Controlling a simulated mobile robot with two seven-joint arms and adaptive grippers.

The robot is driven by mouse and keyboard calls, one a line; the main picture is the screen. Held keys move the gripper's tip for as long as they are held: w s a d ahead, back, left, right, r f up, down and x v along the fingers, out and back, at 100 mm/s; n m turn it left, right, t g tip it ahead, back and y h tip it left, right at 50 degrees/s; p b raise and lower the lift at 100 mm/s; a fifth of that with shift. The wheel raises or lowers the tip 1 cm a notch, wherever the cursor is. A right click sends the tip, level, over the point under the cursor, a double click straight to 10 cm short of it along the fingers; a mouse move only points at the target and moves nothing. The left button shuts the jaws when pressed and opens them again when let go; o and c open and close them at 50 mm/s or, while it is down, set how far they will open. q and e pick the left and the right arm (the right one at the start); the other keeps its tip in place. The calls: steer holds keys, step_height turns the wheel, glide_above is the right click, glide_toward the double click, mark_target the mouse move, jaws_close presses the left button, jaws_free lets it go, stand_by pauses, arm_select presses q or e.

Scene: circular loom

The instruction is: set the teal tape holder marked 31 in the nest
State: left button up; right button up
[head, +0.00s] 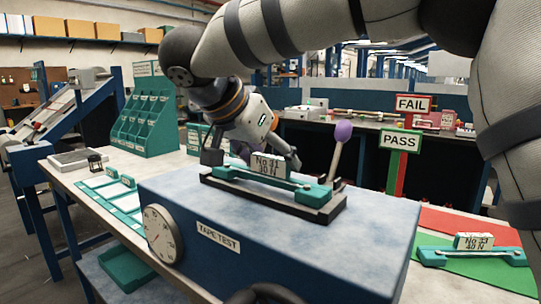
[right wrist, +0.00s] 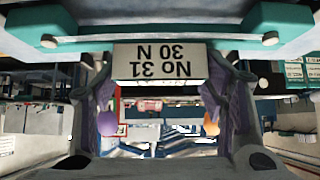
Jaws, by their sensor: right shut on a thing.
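The teal tape holder marked No 31, 30 N (head: 305,192) is at the black nest (head: 325,214) on top of the blue tape test box. It lies lengthwise along the nest; I cannot tell whether it is fully seated or slightly above. My right gripper (head: 252,157) reaches down behind its white label block (head: 268,166) and is shut on it. In the right wrist view the label block (right wrist: 160,66) shows upside down between the purple-padded fingers, with the teal body (right wrist: 262,22) across the top. My left gripper is not in view.
The tape test box (head: 300,255) carries a round dial (head: 161,234) and a purple-knobbed lever (head: 339,146) just behind the nest. Another teal holder, marked 33 (head: 474,250), lies on the green mat at right, near the PASS sign (head: 400,140). A teal rack (head: 140,120) stands at left.

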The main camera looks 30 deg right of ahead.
steer(key=shift+f, duration=0.15)
steer(key=shift+f, duration=0.25)
steer(key=o, duration=2)
steer(key=shift+o, duration=0.2)
steer(key=v, duration=1.2)
steer(key=shift+a+f, duration=0.1)
